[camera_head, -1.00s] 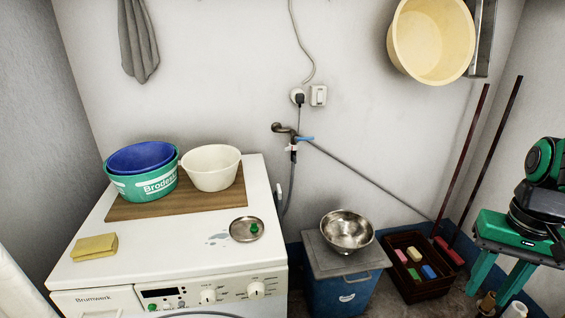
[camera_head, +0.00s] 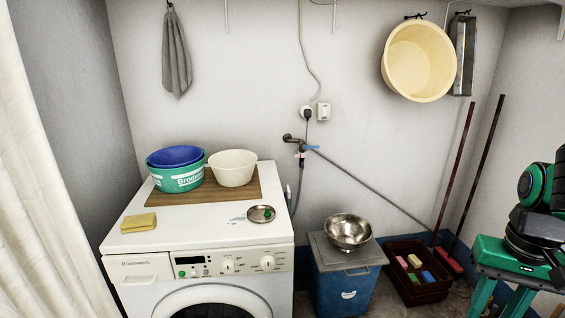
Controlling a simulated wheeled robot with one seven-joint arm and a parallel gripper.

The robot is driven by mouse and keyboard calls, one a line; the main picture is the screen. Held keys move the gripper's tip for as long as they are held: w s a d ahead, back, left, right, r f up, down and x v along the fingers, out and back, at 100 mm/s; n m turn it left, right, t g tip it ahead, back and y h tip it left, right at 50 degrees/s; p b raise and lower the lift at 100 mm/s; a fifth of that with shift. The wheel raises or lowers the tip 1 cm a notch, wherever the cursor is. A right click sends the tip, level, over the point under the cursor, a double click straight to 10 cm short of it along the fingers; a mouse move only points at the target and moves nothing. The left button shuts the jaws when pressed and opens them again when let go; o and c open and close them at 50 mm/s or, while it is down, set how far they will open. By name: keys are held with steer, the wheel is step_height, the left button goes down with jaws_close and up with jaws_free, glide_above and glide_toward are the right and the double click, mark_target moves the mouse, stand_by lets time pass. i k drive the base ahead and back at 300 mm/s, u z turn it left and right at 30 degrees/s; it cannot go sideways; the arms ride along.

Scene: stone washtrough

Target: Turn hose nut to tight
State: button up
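The wall tap (camera_head: 291,139) sits on the back wall, just right of the washing machine, with a blue lever (camera_head: 311,147). Under its spout is a small coupling, seemingly the hose nut (camera_head: 301,155), partly white and dark; it is too small to tell how tight it is. A grey hose (camera_head: 297,190) hangs from there and drops behind the machine's right side.
The washing machine (camera_head: 130,240) carries basins on a board, a sponge (camera_head: 138,223) and a metal dish (camera_head: 262,219). A long grey line (camera_head: 365,180) slants from the tap rightward.

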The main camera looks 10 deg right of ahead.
mark_target(300, 154)
steer(key=u, duration=0.1)
steer(key=i, duration=1)
steer(key=z, duration=0.05)
